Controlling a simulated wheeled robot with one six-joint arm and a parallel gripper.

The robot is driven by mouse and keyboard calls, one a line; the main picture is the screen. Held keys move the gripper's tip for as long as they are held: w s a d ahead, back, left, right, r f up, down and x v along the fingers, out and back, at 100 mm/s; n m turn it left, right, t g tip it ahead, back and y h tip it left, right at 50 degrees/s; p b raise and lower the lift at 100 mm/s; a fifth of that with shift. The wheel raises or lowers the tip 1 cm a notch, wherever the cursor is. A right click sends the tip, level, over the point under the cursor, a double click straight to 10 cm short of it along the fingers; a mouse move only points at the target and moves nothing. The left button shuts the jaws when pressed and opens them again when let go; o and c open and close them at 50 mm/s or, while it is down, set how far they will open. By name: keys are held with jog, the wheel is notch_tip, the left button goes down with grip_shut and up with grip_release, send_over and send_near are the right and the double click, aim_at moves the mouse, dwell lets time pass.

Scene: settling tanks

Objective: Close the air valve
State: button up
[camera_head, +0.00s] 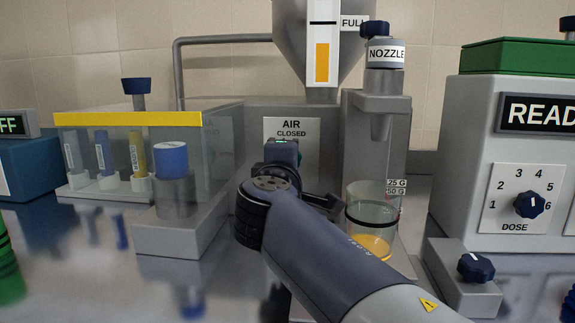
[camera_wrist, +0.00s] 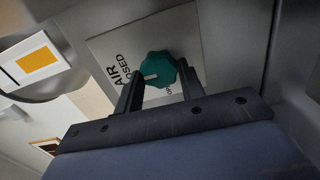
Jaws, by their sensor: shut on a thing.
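The air valve is a teal scalloped knob (camera_wrist: 158,68) on a grey plate (camera_wrist: 104,50) marked AIR and CLOSED. In the wrist view its white pointer line faces the CLOSED lettering. My gripper (camera_wrist: 160,82) has one finger on each side of the knob and is shut on it. In the head view the plate (camera_head: 308,134) shows on the front of the grey machine, and my gripper (camera_head: 283,150) covers its lower left part and most of the knob.
A nozzle with a blue knob (camera_head: 375,29) hangs right of the plate, above a clear beaker (camera_head: 372,205) with some orange contents. A clear tank with a yellow rim (camera_head: 128,118) stands left. The dose machine (camera_head: 470,150) stands right.

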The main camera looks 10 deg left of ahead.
jog(key=o, duration=1)
